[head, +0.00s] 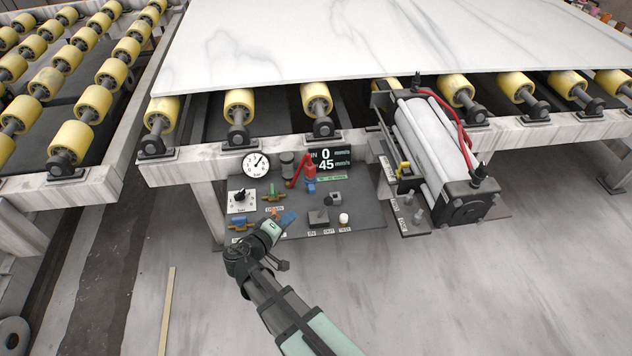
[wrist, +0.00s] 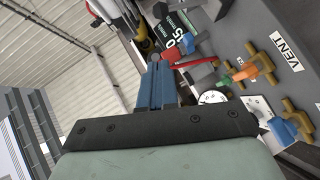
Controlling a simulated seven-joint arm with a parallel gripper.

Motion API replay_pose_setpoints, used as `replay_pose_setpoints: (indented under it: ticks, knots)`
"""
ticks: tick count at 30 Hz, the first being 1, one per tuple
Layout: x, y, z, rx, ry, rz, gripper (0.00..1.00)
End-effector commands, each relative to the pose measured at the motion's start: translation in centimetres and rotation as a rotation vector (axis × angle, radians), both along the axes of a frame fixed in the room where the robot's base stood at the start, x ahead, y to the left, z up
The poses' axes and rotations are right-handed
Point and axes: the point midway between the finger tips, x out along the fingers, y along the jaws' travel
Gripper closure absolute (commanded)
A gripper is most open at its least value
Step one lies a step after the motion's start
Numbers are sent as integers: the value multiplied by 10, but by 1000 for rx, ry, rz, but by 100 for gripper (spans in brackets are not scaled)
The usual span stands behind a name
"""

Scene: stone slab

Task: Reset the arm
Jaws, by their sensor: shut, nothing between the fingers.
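My gripper (head: 287,218) is shut and empty, its blue fingers over the lower left of the dark control panel (head: 370,232). In the wrist view the shut blue fingers (wrist: 154,82) point up toward the panel's fittings. I cannot tell whether they touch anything. My forearm comes in from the bottom of the head view.
The panel carries a round gauge (head: 256,163), a digital display (head: 331,159), a red lever (head: 303,170), a green-handled valve (head: 272,194) and a white button (head: 344,219). A large cylinder (head: 428,135) stands to the right. Yellow rollers (head: 239,104) support the slab (head: 330,40). Floor in front is clear.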

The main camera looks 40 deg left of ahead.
Motion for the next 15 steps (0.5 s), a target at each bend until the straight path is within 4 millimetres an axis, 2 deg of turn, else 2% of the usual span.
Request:
replay_pose_setpoints:
  ticks: [8, 15]
  knots:
    - [0, 0, 0, -11, 0, 3, 100]
    - [-1, -2, -4, -119, 17, 26, 100]
